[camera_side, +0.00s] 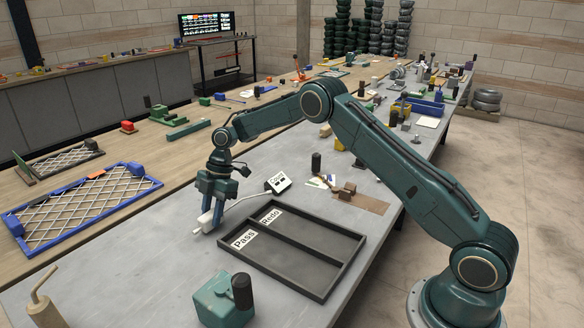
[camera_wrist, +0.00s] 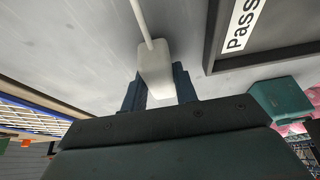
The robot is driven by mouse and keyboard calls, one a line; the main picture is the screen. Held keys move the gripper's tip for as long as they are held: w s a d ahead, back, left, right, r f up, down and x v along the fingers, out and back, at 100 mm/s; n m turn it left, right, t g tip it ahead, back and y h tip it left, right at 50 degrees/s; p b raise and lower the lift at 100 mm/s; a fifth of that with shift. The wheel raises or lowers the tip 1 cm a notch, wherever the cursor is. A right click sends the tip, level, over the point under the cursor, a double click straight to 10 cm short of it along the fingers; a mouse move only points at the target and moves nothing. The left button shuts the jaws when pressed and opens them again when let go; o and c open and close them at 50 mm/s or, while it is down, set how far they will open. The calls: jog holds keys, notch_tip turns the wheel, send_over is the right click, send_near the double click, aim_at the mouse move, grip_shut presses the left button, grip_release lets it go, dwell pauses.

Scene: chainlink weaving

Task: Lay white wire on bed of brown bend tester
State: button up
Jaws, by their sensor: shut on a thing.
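My gripper (camera_side: 211,212) is shut on a white block-shaped probe (camera_side: 206,223) at the left of the tray, low over the grey table. In the wrist view the white probe (camera_wrist: 155,70) sits between the fingers, with a pale cord (camera_wrist: 141,20) running from its end. In the side view the cord leads to a white box (camera_side: 278,183) with a dark display. A small brown block device (camera_side: 346,190), perhaps the bend tester, stands behind the tray, apart from my gripper. I cannot make out a separate white wire with certainty; small pale pieces (camera_side: 319,182) lie left of the brown device.
A dark tray (camera_side: 316,291) has compartments labelled Pass and Redo. A teal block (camera_side: 220,302) with a black knob stands in front. A brown mat (camera_side: 372,203) lies by the brown device. Blue-framed mesh (camera_side: 142,190) lies at the left. Grey table left of the tray is clear.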

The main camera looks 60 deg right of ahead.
aim_at(212, 213)
notch_tip(212, 213, up, 9)
jog(key=shift+r, duration=0.1)
dwell(0.4)
dwell(0.6)
jog(key=shift+d+m+t, duration=0.5)
jog(key=shift+d+m, duration=0.45)
jog(key=shift+m, duration=0.25)
jog(key=s+d+f+m+t+h, duration=0.1)
jog(key=s+d+m+h, duration=0.3)
jog(key=d+m, duration=0.7)
jog(key=s+d+f+m+t+h, duration=0.1)
jog(key=s+d+m+h, duration=0.3)
jog(key=d+m, duration=0.7)
jog(key=s+d+m+g+y, duration=0.1)
jog(key=s+d+m+g, duration=0.2)
jog(key=s+m, duration=0.7)
jog(key=s+d+r+m+g+y, duration=0.1)
jog(key=s+d+m+g, duration=0.3)
jog(key=s+m, duration=0.7)
jog(key=shift+s+d+m+y, duration=0.25)
jog(key=shift+d+m+y, duration=0.8)
jog(key=shift+m, duration=3.15)
jog(key=shift+d+f+g+h, duration=0.15)
jog(key=shift+d+g+h, duration=0.1)
jog(key=shift+g, duration=0.05)
